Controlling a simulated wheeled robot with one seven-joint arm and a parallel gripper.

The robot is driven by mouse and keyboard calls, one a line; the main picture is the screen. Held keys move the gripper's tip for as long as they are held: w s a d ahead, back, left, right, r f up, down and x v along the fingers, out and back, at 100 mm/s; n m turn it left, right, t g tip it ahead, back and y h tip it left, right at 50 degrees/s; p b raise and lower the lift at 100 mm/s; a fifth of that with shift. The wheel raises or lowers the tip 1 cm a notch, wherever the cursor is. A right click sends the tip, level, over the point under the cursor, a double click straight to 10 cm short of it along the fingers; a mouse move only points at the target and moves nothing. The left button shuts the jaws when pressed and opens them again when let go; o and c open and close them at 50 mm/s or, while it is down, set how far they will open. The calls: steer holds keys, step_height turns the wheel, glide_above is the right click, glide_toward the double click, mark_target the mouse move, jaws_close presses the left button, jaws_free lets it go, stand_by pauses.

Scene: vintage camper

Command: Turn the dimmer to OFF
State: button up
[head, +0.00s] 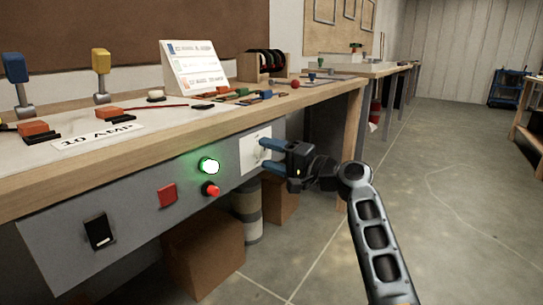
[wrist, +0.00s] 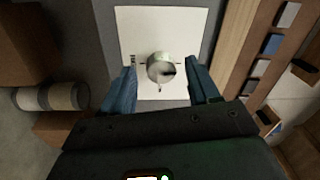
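The dimmer is a round, pale metallic knob (wrist: 160,67) on a white square plate (wrist: 135,22), with small dark marks at the knob's left and right. In the head view the plate (head: 247,154) sits at the right end of the grey panel under the bench, and the knob is mostly hidden by my fingers. My gripper (head: 266,154) is in front of the plate with its blue fingers pointing at it. In the wrist view my gripper (wrist: 162,74) is open, one finger on each side of the knob, with gaps between. The marks are too small to read.
The grey panel also holds a lit green lamp (head: 209,166), a red button (head: 211,189), a red square switch (head: 167,195) and a black rocker (head: 99,231). The wooden bench edge (head: 180,142) overhangs the panel. A cardboard box (head: 205,258) stands below. Floor at right is clear.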

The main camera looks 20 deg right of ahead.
steer(key=shift+s+d, duration=0.1)
steer(key=p+v, duration=0.1)
steer(key=v, duration=0.6)
steer(key=shift+s+d+p, duration=0.2)
steer(key=shift+s+p, duration=0.1)
steer(key=shift+f, duration=0.15)
